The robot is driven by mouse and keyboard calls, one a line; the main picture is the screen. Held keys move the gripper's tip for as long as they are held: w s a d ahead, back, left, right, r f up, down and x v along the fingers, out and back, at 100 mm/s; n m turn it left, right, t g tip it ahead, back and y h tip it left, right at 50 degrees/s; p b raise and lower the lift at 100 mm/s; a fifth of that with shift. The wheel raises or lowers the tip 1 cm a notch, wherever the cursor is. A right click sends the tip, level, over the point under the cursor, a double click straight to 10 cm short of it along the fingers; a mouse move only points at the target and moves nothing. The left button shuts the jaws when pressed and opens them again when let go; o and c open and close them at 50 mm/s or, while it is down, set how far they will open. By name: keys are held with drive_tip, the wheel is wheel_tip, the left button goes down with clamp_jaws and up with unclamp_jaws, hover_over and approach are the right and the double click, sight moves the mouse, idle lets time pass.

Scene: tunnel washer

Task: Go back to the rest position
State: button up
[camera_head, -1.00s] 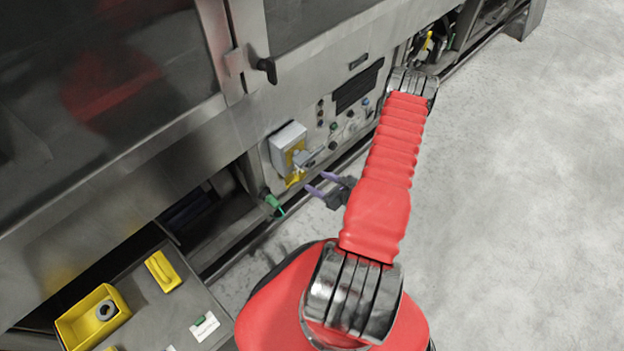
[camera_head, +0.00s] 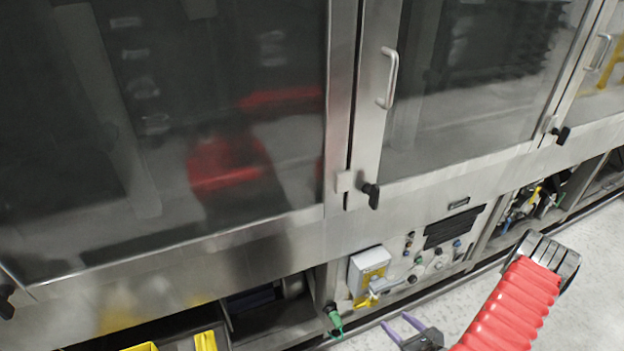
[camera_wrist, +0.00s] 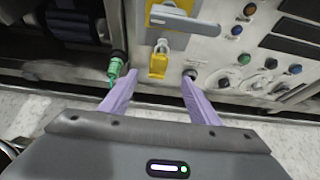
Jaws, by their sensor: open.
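My gripper (camera_head: 400,328) shows at the bottom of the head view, low in front of the washer's control panel. In the wrist view my gripper (camera_wrist: 158,80) has its two purple fingers spread wide, with nothing between them. The control panel (camera_head: 440,240) carries buttons and a grey switch box (camera_head: 366,272) with a yellow plate. In the wrist view a yellow padlock (camera_wrist: 158,64) hangs below the grey switch handle (camera_wrist: 180,24). A green-handled valve (camera_head: 333,316) is at the panel's left, and it also shows in the wrist view (camera_wrist: 115,68). The gripper looks apart from all of these.
The washer's glass doors (camera_head: 460,90) with a handle (camera_head: 388,78) and black latches (camera_head: 371,194) rise above the panel. An open recess (camera_head: 250,305) lies below at left. Yellow items (camera_head: 205,341) show at the bottom edge. Pale floor (camera_head: 590,285) is clear at right.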

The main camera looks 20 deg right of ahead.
drive_tip(key=shift+a+f, duration=0.1)
drive_tip(key=s+a+r+n+y, duration=0.1)
drive_tip(key=a+r+n+y, duration=0.2)
drive_tip(key=a, duration=0.5)
drive_tip(key=s+a+r+n+g+h, duration=0.1)
drive_tip(key=a+r+n+g, duration=0.1)
drive_tip(key=a+r+n, duration=0.5)
drive_tip(key=s+a+r+n+g+h, duration=0.1)
drive_tip(key=s+a+r+n+g, duration=0.1)
drive_tip(key=a+r+n, duration=0.6)
drive_tip(key=s+a+r+n+g+h, duration=0.1)
drive_tip(key=a+r+n, duration=0.6)
drive_tip(key=r+n, duration=1)
wheel_tip(320, 180, up, 18)
drive_tip(key=shift+s+a+f+n+g, duration=0.1)
drive_tip(key=shift+s+a+n+g, duration=0.1)
drive_tip(key=shift+s+n+g, duration=0.45)
